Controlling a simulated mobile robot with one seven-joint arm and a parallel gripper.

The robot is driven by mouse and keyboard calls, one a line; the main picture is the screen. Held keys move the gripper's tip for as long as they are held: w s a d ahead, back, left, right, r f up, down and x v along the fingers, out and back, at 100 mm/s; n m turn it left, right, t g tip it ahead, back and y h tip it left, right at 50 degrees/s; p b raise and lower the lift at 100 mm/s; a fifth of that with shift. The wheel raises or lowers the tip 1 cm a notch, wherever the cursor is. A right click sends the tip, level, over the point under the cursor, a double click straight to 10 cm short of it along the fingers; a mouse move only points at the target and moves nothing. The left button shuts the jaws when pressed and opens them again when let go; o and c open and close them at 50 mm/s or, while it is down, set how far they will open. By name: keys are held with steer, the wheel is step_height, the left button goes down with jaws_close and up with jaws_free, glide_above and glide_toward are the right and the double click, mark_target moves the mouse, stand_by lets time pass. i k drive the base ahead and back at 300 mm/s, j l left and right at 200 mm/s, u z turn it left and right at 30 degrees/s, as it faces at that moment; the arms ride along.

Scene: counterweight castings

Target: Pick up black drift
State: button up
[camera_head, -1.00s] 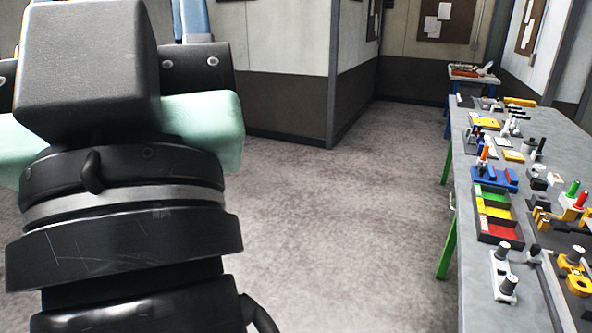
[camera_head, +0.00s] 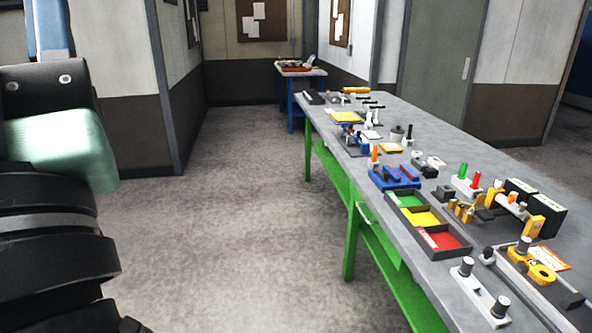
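I cannot tell for sure which item is the black drift. Several small dark upright pieces stand on the long grey workbench (camera_head: 335,147). One is a thin black upright piece (camera_head: 409,134) near the middle of the bench. Others are dark-topped pegs on a white base (camera_head: 482,292) at the near end. My gripper is not in view. Only black and pale green links of my arm show at the left edge, well apart from the bench.
A tray with green, yellow and red compartments (camera_head: 398,227) sits on the bench's near left edge, in front of a blue fixture (camera_head: 380,179). Black boxes (camera_head: 546,216) stand at the right. A small blue-legged table (camera_head: 289,107) is farther back. The floor left of the bench is clear.

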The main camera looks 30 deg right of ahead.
mark_target(524, 242)
steer(key=i+l+z, duration=0.1)
steer(key=i+z, duration=0.15)
steer(key=z, duration=0.15)
steer(key=i+z, duration=0.25)
steer(key=z, duration=0.2)
steer(key=i+z, duration=0.4)
steer(key=i+j+z, duration=0.15)
steer(key=z, duration=0.3)
steer(key=i+l+z, duration=0.1)
steer(key=i+z, duration=0.15)
steer(key=z, duration=0.2)
steer(key=i+z, duration=0.25)
steer(key=z, duration=0.15)
steer(key=i+j+z, duration=0.1)
steer(key=i+z, duration=0.15)
steer(key=z, duration=0.2)
